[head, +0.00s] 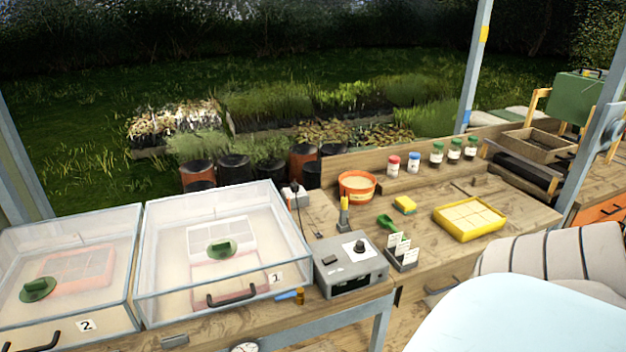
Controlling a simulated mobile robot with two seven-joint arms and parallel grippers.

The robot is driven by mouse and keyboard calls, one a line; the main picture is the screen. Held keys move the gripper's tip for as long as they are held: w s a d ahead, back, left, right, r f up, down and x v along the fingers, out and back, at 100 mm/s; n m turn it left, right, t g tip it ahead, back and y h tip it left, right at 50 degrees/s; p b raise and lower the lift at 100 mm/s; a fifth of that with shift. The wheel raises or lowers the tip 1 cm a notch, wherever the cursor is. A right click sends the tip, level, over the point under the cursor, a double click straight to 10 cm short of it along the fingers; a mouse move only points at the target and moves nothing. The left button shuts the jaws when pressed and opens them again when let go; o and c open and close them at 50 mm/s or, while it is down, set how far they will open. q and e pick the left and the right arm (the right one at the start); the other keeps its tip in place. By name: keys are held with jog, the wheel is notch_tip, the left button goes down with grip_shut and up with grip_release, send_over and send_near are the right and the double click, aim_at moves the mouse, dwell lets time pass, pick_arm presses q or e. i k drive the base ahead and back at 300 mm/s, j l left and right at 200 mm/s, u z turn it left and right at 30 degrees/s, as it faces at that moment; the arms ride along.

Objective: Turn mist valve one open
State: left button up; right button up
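A small valve with a blue lever (287,295) and a brass body (300,297) sits on the bench at the front right corner of the clear propagator box marked 1 (222,255). The lever points left from the brass body, along the box's front. I cannot tell from this view whether the valve is open or shut. The number label 1 (277,279) is on the box's front, just above the lever. Neither of my grippers is in view.
A grey control box (350,266) with a black knob stands just right of the valve. A second clear box marked 2 (70,265) is at left. A black handle (232,295) sticks out from box 1. A yellow tray (469,218) is farther right.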

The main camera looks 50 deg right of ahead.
aim_at(299, 292)
jog(key=z, duration=1.45)
